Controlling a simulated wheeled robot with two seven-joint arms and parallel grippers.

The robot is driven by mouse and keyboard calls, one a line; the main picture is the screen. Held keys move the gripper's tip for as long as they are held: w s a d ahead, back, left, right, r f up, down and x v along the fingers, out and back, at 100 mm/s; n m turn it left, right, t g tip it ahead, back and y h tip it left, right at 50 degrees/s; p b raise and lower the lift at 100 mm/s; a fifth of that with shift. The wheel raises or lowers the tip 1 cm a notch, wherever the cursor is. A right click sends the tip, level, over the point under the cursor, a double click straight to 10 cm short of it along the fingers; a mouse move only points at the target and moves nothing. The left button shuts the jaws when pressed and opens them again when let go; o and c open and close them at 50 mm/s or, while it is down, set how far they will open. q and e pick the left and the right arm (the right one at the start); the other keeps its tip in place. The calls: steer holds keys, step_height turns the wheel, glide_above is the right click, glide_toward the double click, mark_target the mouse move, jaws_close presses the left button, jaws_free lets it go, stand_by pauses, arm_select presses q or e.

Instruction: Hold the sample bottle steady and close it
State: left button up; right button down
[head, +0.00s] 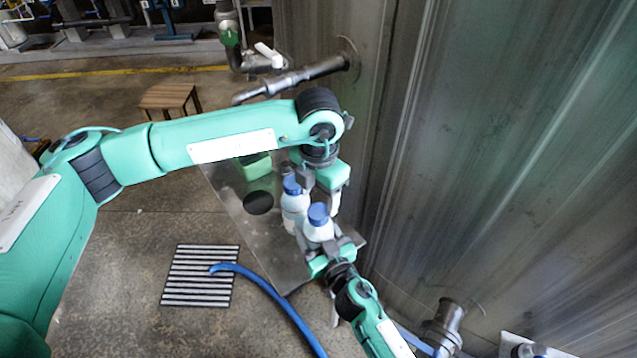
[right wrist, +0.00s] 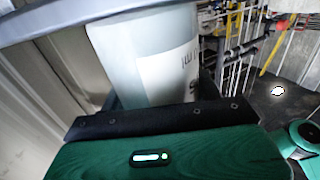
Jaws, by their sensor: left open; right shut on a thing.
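Two white bottles with blue caps stand close together over the steel table in the head view. My right gripper (head: 327,249) is shut on the body of the nearer bottle (head: 318,232), whose blue cap (head: 318,213) is on its top. The right wrist view shows the white labelled body of the held bottle (right wrist: 155,60). The farther bottle (head: 294,206) stands just left, also with a blue cap (head: 292,184). My left gripper (head: 318,192) is open, just behind and above the nearer cap; its fingers are partly hidden. I cannot tell whether either cap is tight.
The narrow steel table (head: 268,237) carries a green block (head: 255,166) and a black disc (head: 258,202). A tall steel vessel (head: 480,170) stands close on the right, with a pipe (head: 300,78) jutting out. A blue hose (head: 270,290) crosses a floor grate (head: 200,276).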

mark_target(318, 211)
arm_select(q)
steer(key=shift+f, duration=2.35)
steer(key=c, duration=1)
steer(key=o, duration=1.1)
steer(key=shift+o, duration=0.2)
step_height(318, 211, up, 12)
